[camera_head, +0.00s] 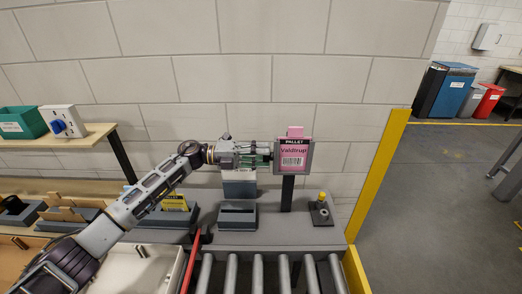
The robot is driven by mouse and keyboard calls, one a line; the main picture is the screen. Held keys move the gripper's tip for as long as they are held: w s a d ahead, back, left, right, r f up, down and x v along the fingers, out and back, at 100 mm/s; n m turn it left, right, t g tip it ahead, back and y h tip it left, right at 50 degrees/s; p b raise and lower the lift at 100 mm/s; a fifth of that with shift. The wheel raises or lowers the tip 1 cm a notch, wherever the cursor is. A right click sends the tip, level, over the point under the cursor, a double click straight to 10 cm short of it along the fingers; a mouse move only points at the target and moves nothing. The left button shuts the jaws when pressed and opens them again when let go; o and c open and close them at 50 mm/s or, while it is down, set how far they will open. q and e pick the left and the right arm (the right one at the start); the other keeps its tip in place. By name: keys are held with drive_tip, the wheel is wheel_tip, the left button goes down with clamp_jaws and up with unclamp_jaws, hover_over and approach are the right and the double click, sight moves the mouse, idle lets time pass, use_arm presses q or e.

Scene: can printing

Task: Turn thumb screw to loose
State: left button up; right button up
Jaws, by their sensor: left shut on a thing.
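My left arm comes in from the lower left, and its gripper (262,155) is at the left edge of the pink "PALLET" sign (293,152). The sign stands upright on a dark post (287,192). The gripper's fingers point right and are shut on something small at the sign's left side. This is where the thumb screw appears to be, but the fingers hide it and I cannot make out its shape or how far it is turned. My right gripper is not in view.
A grey open box (237,217) and a small stand with a yellow knob (322,197) are on the grey table. A roller conveyor (256,272) lies in front. A yellow post (378,172) stands at the right. A white box with a blue knob (62,120) is at the left.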

use_arm(q)
drive_tip(key=n+p, duration=0.3)
drive_tip(key=n, duration=0.1)
drive_tip(key=shift+f+n, duration=0.1)
drive_tip(key=shift+n, duration=0.3)
drive_tip(key=o, duration=1)
drive_tip(key=shift+a, duration=0.15)
